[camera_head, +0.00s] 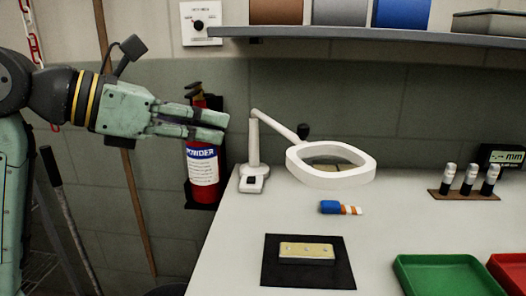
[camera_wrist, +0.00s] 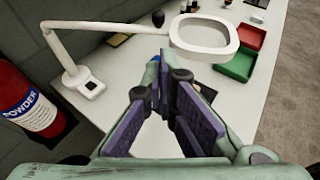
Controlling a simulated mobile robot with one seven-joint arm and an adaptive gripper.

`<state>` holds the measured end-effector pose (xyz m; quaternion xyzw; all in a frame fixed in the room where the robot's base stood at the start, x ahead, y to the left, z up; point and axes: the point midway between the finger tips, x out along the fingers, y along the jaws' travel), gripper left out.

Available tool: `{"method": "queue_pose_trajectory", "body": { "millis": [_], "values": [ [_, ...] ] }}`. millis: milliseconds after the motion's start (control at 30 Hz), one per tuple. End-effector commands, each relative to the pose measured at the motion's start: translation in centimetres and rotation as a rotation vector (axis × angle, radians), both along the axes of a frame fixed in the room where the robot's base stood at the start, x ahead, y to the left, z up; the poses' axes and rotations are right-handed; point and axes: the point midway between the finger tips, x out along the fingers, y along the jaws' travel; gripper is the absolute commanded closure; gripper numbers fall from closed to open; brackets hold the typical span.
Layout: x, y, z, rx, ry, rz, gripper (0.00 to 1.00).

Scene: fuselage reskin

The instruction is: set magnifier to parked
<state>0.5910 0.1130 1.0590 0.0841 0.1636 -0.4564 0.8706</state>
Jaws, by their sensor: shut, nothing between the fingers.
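The magnifier is a white lamp-like stand with a jointed arm and a rounded white lens frame (camera_head: 331,180). Its base (camera_head: 253,184) stands at the back left of the bench, and its head hangs out to the right above the bench top. In the wrist view the frame (camera_wrist: 204,50) is at the upper right, beyond my fingers, and the base (camera_wrist: 88,84) is at the left. My gripper (camera_head: 224,127) is shut and empty, left of the magnifier's post and in front of the wall. It touches nothing that I can see.
A red extinguisher (camera_head: 203,170) hangs just below my gripper. The bench (camera_head: 220,240) holds a black mat (camera_head: 283,276) with a metal block, a blue-and-orange item (camera_head: 340,208), a rack of small bottles (camera_head: 464,194), and green (camera_head: 446,276) and red trays. A shelf (camera_head: 380,36) overhangs the back.

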Motion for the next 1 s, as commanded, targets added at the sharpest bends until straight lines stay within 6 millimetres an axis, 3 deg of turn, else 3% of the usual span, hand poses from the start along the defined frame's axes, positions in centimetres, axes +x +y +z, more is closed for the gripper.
{"method": "queue_pose_trajectory", "body": {
  "millis": [133, 267, 800, 1000],
  "values": [
    [0.1, 0.5, -0.6, -0.015, -0.012, 0.009, 1.0],
    [0.7, -0.3, -0.9, -0.014, -0.012, 0.008, 1.0],
    [6.4, -8.6, -3.8, -0.015, -0.01, 0.006, 1.0],
    [7.5, -10.0, -4.0, -0.015, -0.011, 0.01, 1.0]
  ]
}}
